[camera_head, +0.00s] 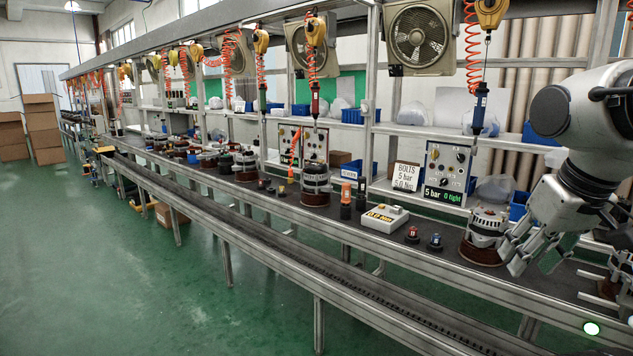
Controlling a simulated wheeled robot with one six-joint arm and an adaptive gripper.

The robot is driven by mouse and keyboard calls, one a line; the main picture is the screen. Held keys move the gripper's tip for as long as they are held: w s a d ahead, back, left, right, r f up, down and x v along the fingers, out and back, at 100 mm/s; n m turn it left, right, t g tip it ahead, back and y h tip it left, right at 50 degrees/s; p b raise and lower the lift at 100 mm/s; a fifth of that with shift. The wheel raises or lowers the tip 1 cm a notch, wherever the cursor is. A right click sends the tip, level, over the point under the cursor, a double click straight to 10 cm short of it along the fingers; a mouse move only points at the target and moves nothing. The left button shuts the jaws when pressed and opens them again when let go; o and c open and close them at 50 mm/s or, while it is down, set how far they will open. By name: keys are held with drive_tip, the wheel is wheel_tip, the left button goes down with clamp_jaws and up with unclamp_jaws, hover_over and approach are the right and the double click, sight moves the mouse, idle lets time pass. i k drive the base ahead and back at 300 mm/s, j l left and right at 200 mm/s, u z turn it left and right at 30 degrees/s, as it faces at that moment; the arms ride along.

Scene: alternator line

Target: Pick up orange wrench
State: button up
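A slim orange tool (293,158), which looks like the orange wrench, stands upright or leans in front of a control panel at the middle of the bench. It is small in the head camera view, and I cannot tell what supports it. My gripper (533,262) is at the right, low over the bench, pointing down with its fingers apart. I see nothing between the fingers. It is far to the right of the orange tool and just right of an alternator (485,231).
An alternator (316,182) stands right of the orange tool. Dark bottles, one orange-topped (346,192), a white box (381,217) and small red and blue parts (435,242) line the bench. A rail (285,265) runs along the front. Green floor (130,270) is open at left.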

sight(346, 187)
drive_tip(key=i+j, duration=0.15)
drive_tip(key=i, duration=0.35)
drive_tip(key=i+j, duration=0.2)
drive_tip(key=i, duration=0.3)
drive_tip(key=i+j, duration=0.15)
drive_tip(key=i, duration=0.4)
drive_tip(key=i+j, duration=0.2)
drive_tip(key=i, duration=0.3)
